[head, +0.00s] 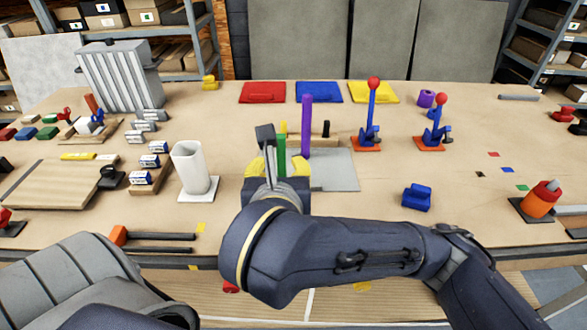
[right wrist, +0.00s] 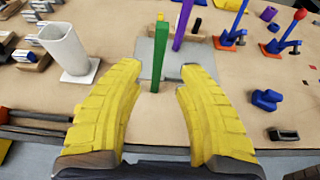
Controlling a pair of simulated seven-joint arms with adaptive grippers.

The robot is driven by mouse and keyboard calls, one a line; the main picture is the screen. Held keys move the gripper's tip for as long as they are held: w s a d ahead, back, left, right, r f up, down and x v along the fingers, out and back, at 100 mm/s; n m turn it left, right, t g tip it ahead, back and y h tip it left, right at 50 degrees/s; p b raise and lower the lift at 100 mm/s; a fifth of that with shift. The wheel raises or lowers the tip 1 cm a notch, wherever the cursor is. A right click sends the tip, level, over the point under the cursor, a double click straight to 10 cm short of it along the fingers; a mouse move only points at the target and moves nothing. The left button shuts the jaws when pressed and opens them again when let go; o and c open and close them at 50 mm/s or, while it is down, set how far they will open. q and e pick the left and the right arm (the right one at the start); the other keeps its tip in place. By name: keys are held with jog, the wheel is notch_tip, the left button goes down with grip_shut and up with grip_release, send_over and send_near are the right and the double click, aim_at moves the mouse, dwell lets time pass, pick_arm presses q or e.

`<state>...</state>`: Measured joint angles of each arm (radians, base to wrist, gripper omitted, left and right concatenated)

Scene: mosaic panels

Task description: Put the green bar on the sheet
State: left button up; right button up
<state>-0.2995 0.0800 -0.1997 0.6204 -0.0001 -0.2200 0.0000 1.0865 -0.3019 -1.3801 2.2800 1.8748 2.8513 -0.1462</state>
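The green bar (head: 281,156) is upright between the two yellow fingers of my right gripper (head: 277,168). In the right wrist view the green bar (right wrist: 160,62) shows a gap on both sides to the open fingers of the right gripper (right wrist: 160,72). Its lower end appears near the front edge of the grey sheet (right wrist: 147,72); I cannot tell whether it rests on anything. The sheet (head: 340,175) lies flat on the table, partly hidden by my gripper in the head view. My left gripper is not in view.
An upright purple bar (head: 306,125) and a wooden block with a black peg (head: 326,131) stand at the sheet's back. A white square tube (head: 190,165) stands left, blue clamps with red knobs (head: 371,110) right.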

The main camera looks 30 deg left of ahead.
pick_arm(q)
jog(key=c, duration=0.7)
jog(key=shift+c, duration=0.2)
